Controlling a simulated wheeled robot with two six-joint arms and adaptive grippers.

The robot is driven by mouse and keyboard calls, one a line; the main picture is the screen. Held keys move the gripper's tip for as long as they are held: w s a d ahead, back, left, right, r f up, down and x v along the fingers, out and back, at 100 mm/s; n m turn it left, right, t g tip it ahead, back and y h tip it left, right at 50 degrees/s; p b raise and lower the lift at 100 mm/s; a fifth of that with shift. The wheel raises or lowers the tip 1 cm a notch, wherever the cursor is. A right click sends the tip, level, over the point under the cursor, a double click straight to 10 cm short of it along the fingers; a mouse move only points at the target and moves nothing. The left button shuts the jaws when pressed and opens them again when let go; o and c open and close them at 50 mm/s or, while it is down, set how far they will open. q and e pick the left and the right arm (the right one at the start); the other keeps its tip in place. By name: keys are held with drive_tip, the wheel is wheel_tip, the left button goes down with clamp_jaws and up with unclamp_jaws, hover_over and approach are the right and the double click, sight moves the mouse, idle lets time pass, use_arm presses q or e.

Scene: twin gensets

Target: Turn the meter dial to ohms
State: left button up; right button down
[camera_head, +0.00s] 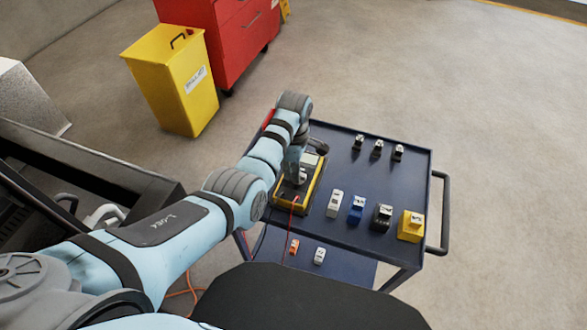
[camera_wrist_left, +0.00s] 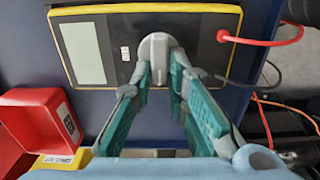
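The meter (camera_head: 282,203) is a black box with a yellow rim lying on the blue cart. In the left wrist view the meter (camera_wrist_left: 210,40) fills the top, with a pale rectangular screen (camera_wrist_left: 82,50) at its left. Its grey dial knob (camera_wrist_left: 155,50) sits mid-face near the bottom edge. My left gripper (camera_head: 299,176) is over the meter. In the left wrist view its teal fingers (camera_wrist_left: 162,72) are close on both sides of the knob, seemingly touching it. The dial markings are not readable. My right gripper is not in view.
Several small devices, including a blue one (camera_head: 356,208) and a yellow one (camera_head: 411,226), stand on the cart top (camera_head: 345,155). Red (camera_wrist_left: 255,42) and black leads run right from the meter. A red box (camera_wrist_left: 35,115) is at lower left. A yellow bin (camera_head: 172,85) stands behind.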

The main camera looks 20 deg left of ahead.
use_arm(q)
clamp_jaws()
drive_tip(key=m, duration=0.1)
drive_tip(key=m+p, duration=0.1)
drive_tip(key=shift+w+r+m, duration=0.1)
drive_tip(key=shift+w+m, duration=0.1)
drive_tip(key=shift+m, duration=0.2)
drive_tip(key=m, duration=0.1)
drive_tip(key=m+p, duration=0.1)
drive_tip(key=m, duration=0.1)
drive_tip(key=shift+w+d+m, duration=0.1)
drive_tip(key=shift+w+m, duration=0.1)
drive_tip(key=shift+m, duration=0.1)
drive_tip(key=m, duration=0.5)
drive_tip(key=shift+w+d, duration=0.2)
drive_tip(key=shift+d, duration=0.05)
drive_tip(key=m, duration=0.6)
drive_tip(key=shift+d, duration=0.3)
drive_tip(key=shift+m, duration=0.4)
